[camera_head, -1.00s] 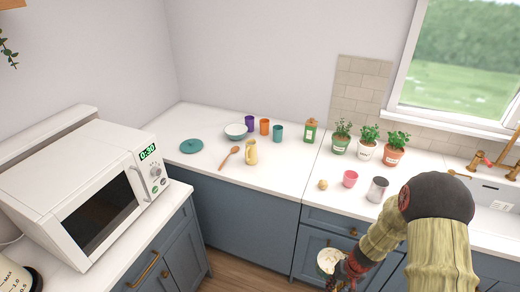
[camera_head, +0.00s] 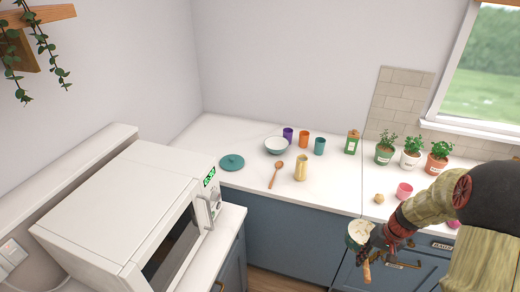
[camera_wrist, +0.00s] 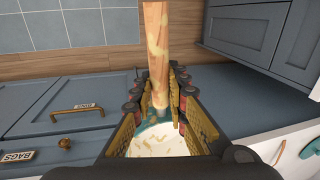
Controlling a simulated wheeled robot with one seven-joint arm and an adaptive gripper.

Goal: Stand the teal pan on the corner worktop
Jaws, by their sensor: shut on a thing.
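The teal pan (camera_head: 352,238) has pale cream contents with yellowish pieces and a wooden handle (camera_head: 367,271). My gripper (camera_head: 376,246) is shut on it and holds it in front of the drawer fronts, below the worktop edge. In the wrist view the handle (camera_wrist: 156,50) rises between the fingers, and part of the pan (camera_wrist: 150,143) shows below them. The corner worktop (camera_head: 240,130) lies behind and left of the pan, well apart from it. A teal lid (camera_head: 232,162) lies flat on its left part.
A microwave (camera_head: 135,215) stands at left; potted herbs (camera_head: 411,152) stand at right.

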